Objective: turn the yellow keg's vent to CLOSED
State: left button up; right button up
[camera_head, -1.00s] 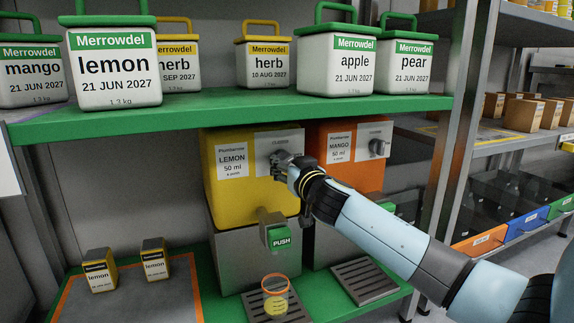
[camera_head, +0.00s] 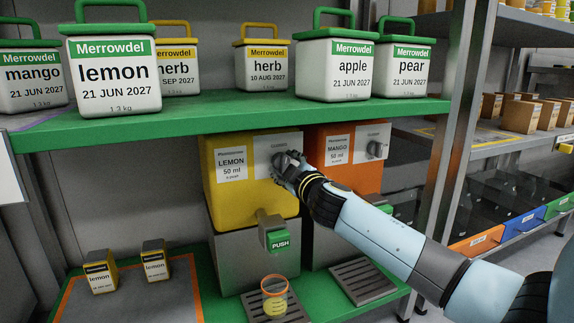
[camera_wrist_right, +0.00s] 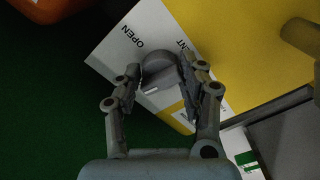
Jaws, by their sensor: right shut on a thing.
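The yellow keg (camera_head: 227,200) labelled LEMON 50 ml stands on a grey base under the green shelf. Its vent is a grey knob (camera_wrist_right: 160,68) on a white plate (camera_wrist_right: 128,48), on the upper right of the keg's front. In the right wrist view the plate's word OPEN is readable and VENT is partly hidden; the pointer's setting is hard to tell. My right gripper (camera_head: 284,168) reaches in from the right. In the wrist view its two fingers (camera_wrist_right: 166,88) are closed around the knob, one on each side. My left gripper is out of view.
An orange MANGO keg (camera_head: 340,180) stands close to the right, with its own knob. Below the yellow keg are a green PUSH lever (camera_head: 279,241) and a cup (camera_head: 275,297) on a drip grate. The green shelf (camera_head: 230,117) carrying tubs is just above.

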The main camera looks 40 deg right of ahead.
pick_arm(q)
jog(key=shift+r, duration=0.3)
pick_arm(e)
jog(key=shift+s+a+f+n, duration=0.1)
jog(key=shift+f+n, duration=0.1)
jog(key=shift+n, duration=0.9)
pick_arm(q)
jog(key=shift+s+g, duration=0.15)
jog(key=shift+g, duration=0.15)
pick_arm(e)
jog(key=shift+f, duration=0.1)
jog(key=o, duration=1.2)
jog(key=shift+a, duration=0.1)
jog(key=shift+c, duration=0.2)
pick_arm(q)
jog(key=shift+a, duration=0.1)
pick_arm(e)
jog(key=v, duration=1.1)
jog(key=shift+s, duration=0.4)
